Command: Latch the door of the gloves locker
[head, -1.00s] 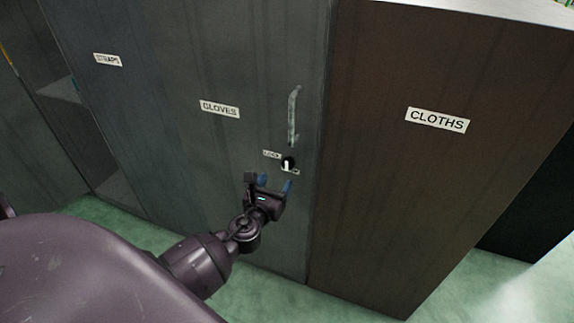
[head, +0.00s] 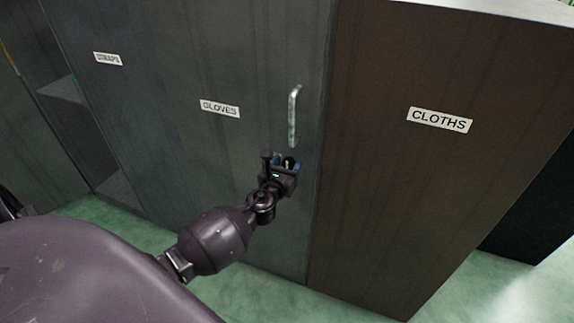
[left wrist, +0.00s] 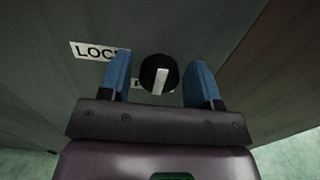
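The gloves locker door (head: 215,165) is grey, carries a GLOVES label (head: 220,108) and looks closed. A metal handle (head: 294,115) stands on its right side. Below the handle is the latch knob, black with a white bar, clear in the left wrist view (left wrist: 158,75); the bar points nearly straight up, leaning slightly right. In the head view my gripper mostly hides the knob. My left gripper (head: 285,161) is open, its blue fingers on either side of the knob; in the left wrist view (left wrist: 160,80) gaps show on both sides. My right gripper is not in view.
A LOCK label (left wrist: 98,51) is left of the knob, partly behind a finger; another small label below is mostly hidden. The brown CLOTHS locker (head: 420,180) adjoins on the right. The STRAPS locker (head: 108,59) is on the left. Green floor (head: 270,295) lies in front.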

